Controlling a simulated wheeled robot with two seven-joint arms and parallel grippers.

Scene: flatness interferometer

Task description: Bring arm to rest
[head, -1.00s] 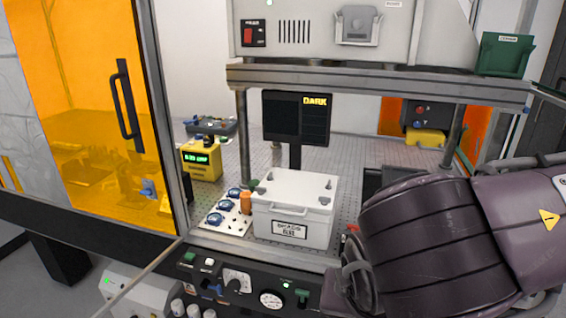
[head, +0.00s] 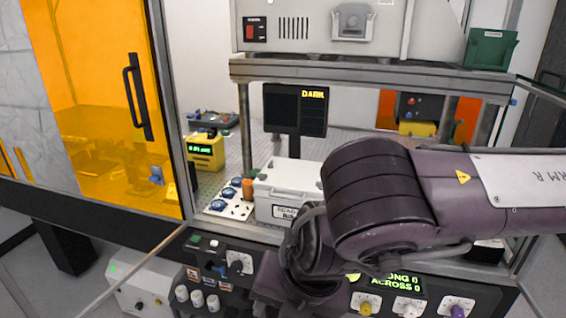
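My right arm (head: 385,205), dark purple with a white panel, comes in from the right and bends downward in front of the instrument. Its lower links hang over the front control panel (head: 215,262). My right gripper is not visible; it is below the picture or hidden by the arm. My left arm and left gripper do not show. Behind the arm, the white lidded box (head: 285,178) stands on the perforated bench, its right part and label partly covered by the arm.
An orange sliding door (head: 100,110) with a black handle stands at left. A dark monitor (head: 295,108) reads DARK. A yellow meter (head: 205,152) and a white plate with blue round parts (head: 230,205) sit beside the box. A green bin (head: 490,48) is on the upper shelf.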

